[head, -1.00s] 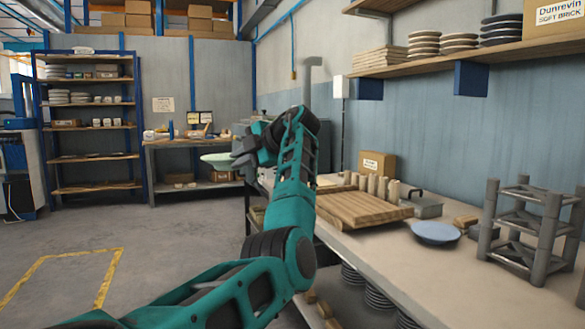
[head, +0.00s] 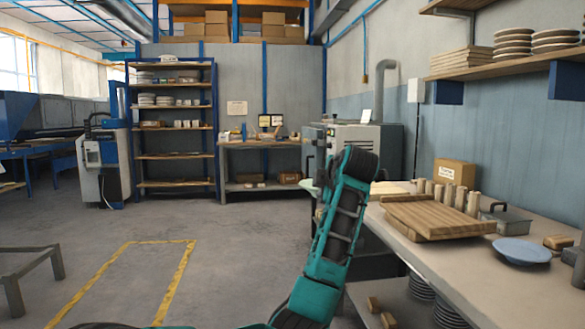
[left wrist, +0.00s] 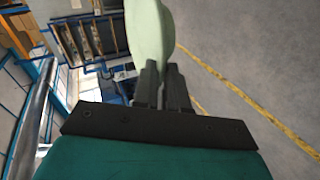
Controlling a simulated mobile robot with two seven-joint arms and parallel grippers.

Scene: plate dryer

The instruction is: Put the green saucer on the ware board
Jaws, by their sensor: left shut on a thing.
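My left gripper is shut on the rim of the green saucer (left wrist: 150,32). In the left wrist view, the two dark fingers (left wrist: 163,78) pinch the saucer, which stands out beyond them nearly edge-on. In the head view only a pale sliver of the saucer (head: 308,187) shows left of my arm, and the gripper is mostly hidden behind my arm. A thick wooden board (head: 437,217), likely the ware board, lies on the bench right of my arm, apart from the saucer. Its front part is bare, and short wooden pegs stand at its back. My right gripper is not in view.
The bench (head: 460,276) runs along the right wall. On it are a blue plate (head: 522,251), a lidded metal box (head: 507,216) and a cardboard box (head: 454,173). A tall shelf rack (head: 176,130) stands at the back. The floor left of my arm is open.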

